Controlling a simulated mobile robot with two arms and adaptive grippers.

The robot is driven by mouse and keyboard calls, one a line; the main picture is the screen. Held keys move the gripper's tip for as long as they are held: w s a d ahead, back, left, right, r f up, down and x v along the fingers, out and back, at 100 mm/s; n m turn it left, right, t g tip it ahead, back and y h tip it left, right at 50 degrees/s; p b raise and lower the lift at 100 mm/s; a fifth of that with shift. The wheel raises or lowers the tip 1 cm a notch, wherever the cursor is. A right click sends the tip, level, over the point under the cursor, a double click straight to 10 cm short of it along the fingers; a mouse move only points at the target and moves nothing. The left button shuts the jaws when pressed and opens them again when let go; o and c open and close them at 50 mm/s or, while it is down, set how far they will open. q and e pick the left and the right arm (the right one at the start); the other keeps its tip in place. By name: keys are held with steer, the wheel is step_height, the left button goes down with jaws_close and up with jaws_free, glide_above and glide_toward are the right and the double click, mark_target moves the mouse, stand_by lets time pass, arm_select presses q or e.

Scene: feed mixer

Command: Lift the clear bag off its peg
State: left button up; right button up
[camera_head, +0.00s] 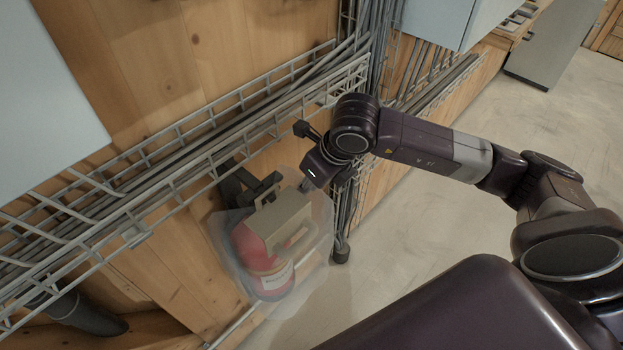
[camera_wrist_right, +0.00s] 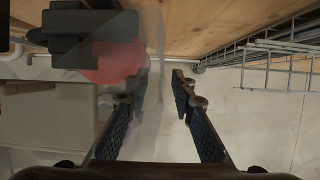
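The clear bag (camera_head: 318,238) hangs against the wooden wall below the wire tray, with a red item and a beige piece with a handle (camera_head: 278,222) showing in or through it. A dark bracket, seemingly the peg (camera_head: 240,185), is at the bag's top; it also shows in the right wrist view (camera_wrist_right: 90,35). My right gripper (camera_head: 306,186) is at the bag's upper right edge. In the right wrist view its fingers (camera_wrist_right: 162,84) are apart, with hazy bag film (camera_wrist_right: 155,45) near and between them. Whether they touch it I cannot tell. My left gripper is out of view.
A wire cable tray (camera_head: 215,135) runs along the wall just above the bag. Vertical cables (camera_head: 350,205) stand right of it, close to my right wrist. Pale grey boxes (camera_head: 440,20) are higher up. The floor (camera_head: 400,250) at right is clear.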

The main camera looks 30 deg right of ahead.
steer(key=shift+c, duration=0.3)
jaws_close()
steer(key=shift+r, duration=0.15)
steer(key=shift+r, duration=0.55)
